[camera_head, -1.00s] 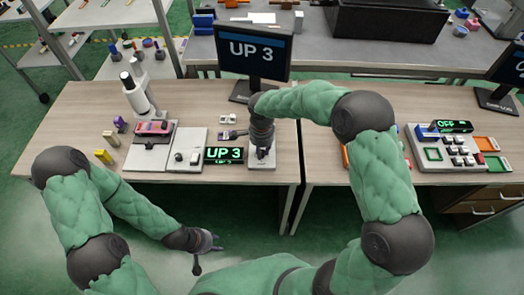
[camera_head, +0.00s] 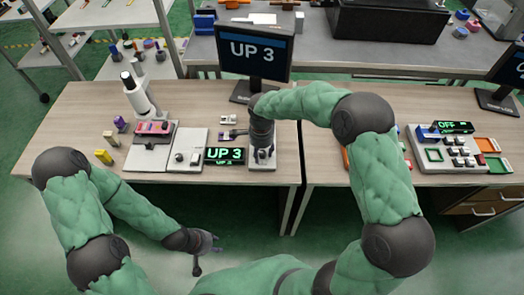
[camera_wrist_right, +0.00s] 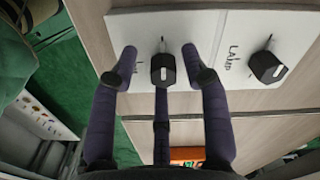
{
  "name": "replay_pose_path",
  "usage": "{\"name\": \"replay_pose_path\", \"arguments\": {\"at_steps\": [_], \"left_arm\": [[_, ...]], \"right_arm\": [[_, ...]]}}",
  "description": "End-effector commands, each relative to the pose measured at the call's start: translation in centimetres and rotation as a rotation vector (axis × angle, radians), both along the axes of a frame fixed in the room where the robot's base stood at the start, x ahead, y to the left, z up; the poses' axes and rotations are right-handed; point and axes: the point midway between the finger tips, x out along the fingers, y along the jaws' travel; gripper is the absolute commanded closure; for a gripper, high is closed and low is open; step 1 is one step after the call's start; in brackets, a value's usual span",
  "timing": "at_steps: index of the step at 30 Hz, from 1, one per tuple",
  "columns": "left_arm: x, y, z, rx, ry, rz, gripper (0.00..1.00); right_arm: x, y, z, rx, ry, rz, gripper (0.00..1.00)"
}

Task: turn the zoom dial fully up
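A white plate (camera_head: 261,164) with a black dial stands at the table's front edge, under my right gripper (camera_head: 262,150). In the right wrist view a black dial (camera_wrist_right: 162,70) with a thin pointer sits between the spread fingertips of my right gripper (camera_wrist_right: 160,60), with gaps visible at its sides. A second black dial (camera_wrist_right: 266,67) is on the plate to its right. I cannot tell from the blurred handwritten labels which is the zoom dial. A green-lit display (camera_head: 224,155) reads "UP 3". My left gripper (camera_head: 207,245) hangs before the table; its fingers are unclear.
A monitor (camera_head: 254,52) behind also reads "UP 3". A white microscope-like stand (camera_head: 136,96) and a plate with small knobs (camera_head: 187,165) are to the left. A button panel (camera_head: 440,155) with an "OFF" display is on the right table.

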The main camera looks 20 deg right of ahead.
Motion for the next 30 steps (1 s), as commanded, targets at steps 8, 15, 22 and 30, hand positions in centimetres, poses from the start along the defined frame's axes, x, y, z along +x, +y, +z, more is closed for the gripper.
{"name": "replay_pose_path", "arguments": {"at_steps": [8, 15, 22, 30], "left_arm": [[0.0, 0.0, 0.0, 0.000, 0.000, 0.000, 0.60], [0.0, 0.0, 0.0, 0.000, 0.000, 0.000, 0.60], [0.0, 0.0, 0.0, 0.000, 0.000, 0.000, 0.60], [0.0, 0.0, 0.0, 0.000, 0.000, 0.000, 0.60]], "right_arm": [[0.2, -0.1, 0.3, -0.001, -0.004, -0.001, 0.53], [0.3, -0.1, 3.4, 0.000, -0.009, 0.000, 0.53], [0.2, -0.1, 8.0, 0.000, -0.007, -0.001, 0.53], [0.1, 0.0, 11.4, -0.001, -0.002, 0.001, 0.53]]}}
